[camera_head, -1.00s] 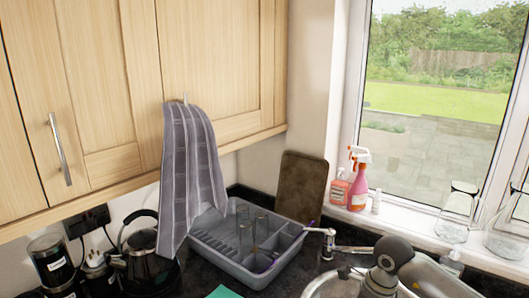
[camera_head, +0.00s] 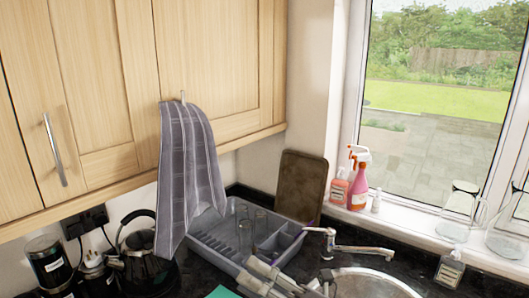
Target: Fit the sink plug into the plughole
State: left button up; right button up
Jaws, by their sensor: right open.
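The steel sink (camera_head: 378,284) shows only in part at the bottom edge of the head view, with its tap (camera_head: 350,248) behind it. The plughole is out of the picture. I cannot make out the sink plug. My right gripper (camera_head: 270,277) shows at the bottom edge as pale grey finger parts, left of the sink and in front of the dish rack. It is open, and I see nothing held in it. My left gripper is not in view.
A grey dish rack (camera_head: 213,240) with glasses stands left of the tap. A towel (camera_head: 187,165) hangs from the cupboard above it. A brown board (camera_head: 301,187) leans behind. A black kettle (camera_head: 139,252) is at left. A soap bottle (camera_head: 449,270) stands right of the sink.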

jog(key=w+d+f+m+t+h, duration=0.2)
jog(key=w+d+m+t+h, duration=0.2)
jog(key=d+m+t+h, duration=1.15)
jog(key=s+d+f+m+g+h, duration=0.2)
jog(key=d+f+m+g, duration=0.1)
jog(key=f+m+g, duration=0.3)
jog(key=s+d+f+m+g+h, duration=0.2)
jog(key=d+f+m+g, duration=0.15)
jog(key=f+m, duration=0.4)
jog(key=s+f+m+g, duration=0.2)
jog(key=s+f+g, duration=0.5)
jog(key=s, duration=0.4)
jog(key=s+f+m+g, duration=0.3)
jog(key=s+f+g, duration=0.2)
jog(key=s+f, duration=0.5)
notch_tip(320, 180, down, 29)
jog(key=s+g+b, duration=0.1)
jog(key=s+b, duration=0.1)
jog(key=b, duration=0.4)
pick_arm(q)
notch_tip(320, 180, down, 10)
jog(key=b, duration=0.4)
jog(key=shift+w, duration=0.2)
pick_arm(e)
jog(key=s+d+f+g, duration=0.1)
jog(key=s+d+f, duration=0.2)
jog(key=s+f, duration=1.4)
notch_tip(320, 180, down, 3)
jog(key=shift+f+n, duration=0.2)
jog(key=shift+n, duration=0.2)
